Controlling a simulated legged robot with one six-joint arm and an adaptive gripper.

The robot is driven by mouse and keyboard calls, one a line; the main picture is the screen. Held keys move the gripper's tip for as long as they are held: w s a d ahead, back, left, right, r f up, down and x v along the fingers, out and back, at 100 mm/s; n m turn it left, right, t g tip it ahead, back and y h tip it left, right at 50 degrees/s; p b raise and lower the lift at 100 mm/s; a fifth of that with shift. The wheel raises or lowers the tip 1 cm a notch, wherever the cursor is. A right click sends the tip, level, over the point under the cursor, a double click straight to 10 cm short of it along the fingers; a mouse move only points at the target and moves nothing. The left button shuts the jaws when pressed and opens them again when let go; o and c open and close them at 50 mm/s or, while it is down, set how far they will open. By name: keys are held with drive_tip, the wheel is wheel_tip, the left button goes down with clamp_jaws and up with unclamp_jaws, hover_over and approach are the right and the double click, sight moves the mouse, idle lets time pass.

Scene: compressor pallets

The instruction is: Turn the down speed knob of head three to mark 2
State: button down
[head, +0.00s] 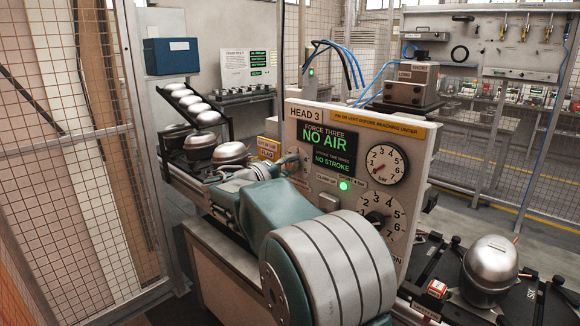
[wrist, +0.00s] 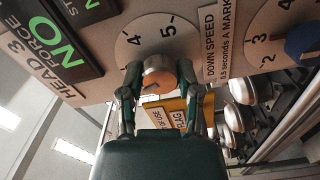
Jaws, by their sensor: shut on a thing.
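In the wrist view, my gripper (wrist: 158,80) is shut on a round copper-faced knob (wrist: 159,72), one finger on each side. The knob sits on a grey dial (wrist: 143,42) where the numbers 4 and 5 show; the other marks are hidden by the knob and fingers. A small dark mark shows on the knob's face, but I cannot tell which number it points to. A "DOWN SPEED" label (wrist: 211,45) is beside this dial.
A second dial with a blue knob (wrist: 303,42) is close by. The panel also has a bar gauge (head: 386,163), a lower dial (head: 381,215) and a lit green lamp (head: 345,184). A compressor (head: 490,265) stands at right; wire fencing (head: 60,200) is at left.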

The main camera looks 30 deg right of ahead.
drive_tip(key=n, duration=0.4)
drive_tip(key=shift+a+f+n, duration=0.1)
drive_tip(key=shift+f+n, duration=0.2)
drive_tip(key=shift+n, duration=0.1)
drive_tip(key=shift+f+n, duration=0.1)
drive_tip(key=shift+n, duration=1.7)
drive_tip(key=shift+c, duration=1.5)
unclamp_jaws()
drive_tip(key=shift+w, duration=0.1)
drive_tip(key=shift+a, duration=0.1)
drive_tip(key=shift+r, duration=0.2)
drive_tip(key=shift+a, duration=0.15)
drive_tip(key=v, duration=1.2)
